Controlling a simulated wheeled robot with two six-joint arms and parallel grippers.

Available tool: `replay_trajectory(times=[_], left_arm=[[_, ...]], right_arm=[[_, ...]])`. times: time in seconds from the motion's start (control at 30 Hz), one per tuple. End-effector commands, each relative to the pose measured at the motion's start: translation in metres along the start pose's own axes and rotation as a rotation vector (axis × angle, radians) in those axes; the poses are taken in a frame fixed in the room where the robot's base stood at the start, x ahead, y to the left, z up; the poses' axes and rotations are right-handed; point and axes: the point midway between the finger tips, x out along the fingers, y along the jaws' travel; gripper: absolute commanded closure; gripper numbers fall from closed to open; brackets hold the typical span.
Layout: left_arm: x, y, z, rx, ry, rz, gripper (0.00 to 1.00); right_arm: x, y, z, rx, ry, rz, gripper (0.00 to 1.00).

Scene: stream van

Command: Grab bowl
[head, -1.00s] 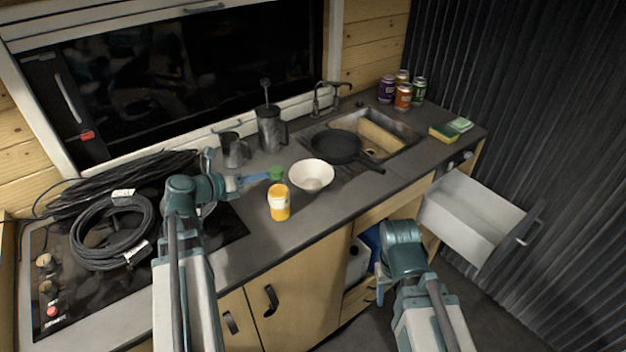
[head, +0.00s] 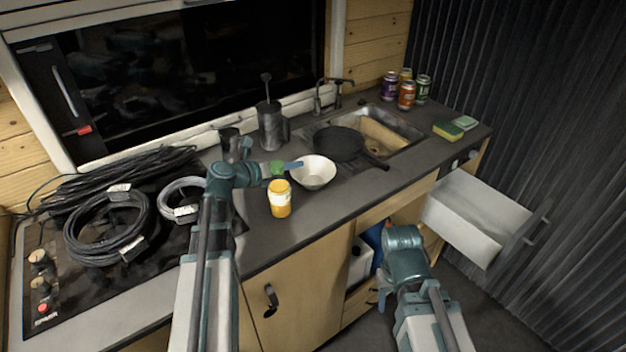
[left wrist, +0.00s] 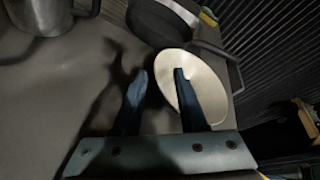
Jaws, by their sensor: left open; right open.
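A white bowl (head: 314,172) stands upright on the dark worktop, left of the sink and in front of the black pan. It also shows in the left wrist view (left wrist: 207,88). My left gripper (head: 290,166) is open at the bowl's left rim. In the left wrist view my left gripper's two fingers (left wrist: 160,80) are apart; the right finger overlaps the bowl and the left one is outside it over the worktop. I cannot tell whether they touch the rim. My right gripper (head: 380,292) is low in front of the cabinets, away from the bowl, its fingers barely visible.
A yellow-labelled jar (head: 280,198) stands just in front of the left gripper. A black pan (head: 338,143) is behind the bowl, and a dark french press (head: 271,128) behind that to the left. An open drawer (head: 475,215) juts out at the right. Cable coils (head: 108,228) lie on the left.

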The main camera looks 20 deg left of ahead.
Motion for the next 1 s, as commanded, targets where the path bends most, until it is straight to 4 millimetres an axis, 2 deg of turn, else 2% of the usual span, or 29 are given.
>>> replay_trajectory(times=[0.03,0.13,0.37,0.4,0.63,1.0], left_arm=[[0.011,0.002,-0.001,0.002,0.001,-0.002,0.58],[0.024,0.002,-0.001,0.002,0.001,-0.001,0.58],[0.026,0.0,0.0,0.001,0.0,0.001,0.58],[0.026,0.0,0.0,0.001,0.0,0.001,0.6],[0.026,0.0,0.0,0.001,0.0,0.0,1.0],[0.026,0.0,0.0,0.002,0.001,0.001,1.0]], right_arm=[[0.006,-0.001,0.0,0.0,0.0,0.0,0.5],[0.009,-0.001,-0.001,0.0,0.0,0.0,0.5],[0.009,-0.001,-0.001,0.0,0.0,0.0,0.5],[0.009,-0.001,-0.001,0.0,0.0,0.0,0.5],[0.009,-0.001,-0.001,0.0,0.0,0.0,0.5],[0.009,-0.001,-0.001,0.0,0.0,0.0,0.5]])
